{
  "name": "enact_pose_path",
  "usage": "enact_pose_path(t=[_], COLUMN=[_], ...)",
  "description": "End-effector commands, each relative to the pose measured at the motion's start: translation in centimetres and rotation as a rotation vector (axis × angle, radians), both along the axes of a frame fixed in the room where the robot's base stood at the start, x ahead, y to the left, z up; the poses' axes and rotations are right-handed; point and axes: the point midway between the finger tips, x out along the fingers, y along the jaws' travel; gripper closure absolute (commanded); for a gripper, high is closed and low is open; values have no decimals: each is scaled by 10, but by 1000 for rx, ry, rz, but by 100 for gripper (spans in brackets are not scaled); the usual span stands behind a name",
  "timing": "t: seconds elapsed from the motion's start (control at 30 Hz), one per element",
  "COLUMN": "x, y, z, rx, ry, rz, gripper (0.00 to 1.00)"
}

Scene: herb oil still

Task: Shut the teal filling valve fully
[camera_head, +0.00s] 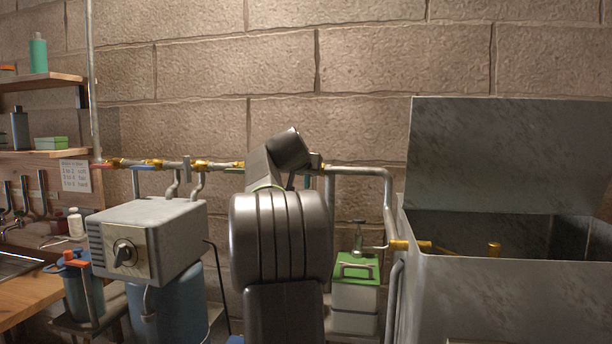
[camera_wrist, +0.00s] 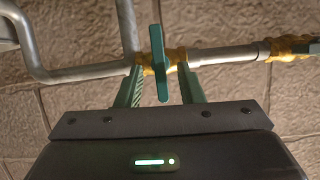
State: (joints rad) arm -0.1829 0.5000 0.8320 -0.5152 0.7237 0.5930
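The teal filling valve shows in the wrist view as a brass body on a grey pipe, with a flat teal lever (camera_wrist: 159,65). The lever lies crosswise to the pipe in that view. My gripper (camera_wrist: 160,78) is open, its two green fingers spread on either side of the lever. A gap shows on both sides, and I see no contact. In the head view my arm hides this valve and most of the gripper.
A grey pipe (camera_head: 347,171) runs along the block wall with several brass valves (camera_head: 200,166) left of my arm. A grey control box (camera_head: 150,240) stands below them. A green-topped container (camera_head: 356,290) and a large open metal tank (camera_head: 505,300) stand right.

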Motion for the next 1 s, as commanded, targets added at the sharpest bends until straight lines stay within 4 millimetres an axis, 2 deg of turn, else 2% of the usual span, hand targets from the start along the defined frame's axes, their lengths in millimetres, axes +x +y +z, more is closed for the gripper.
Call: enact_pose_path(t=[0.3, 0.5, 0.7, 1.0], x=[-64, -92, -102, -102], y=[13, 17, 19, 19], z=[26, 38, 42, 42], rx=[1, 0, -1, 0], ry=[-2, 0, 2, 2], rz=[3, 1, 0, 0], gripper=[66, 66, 66, 66])
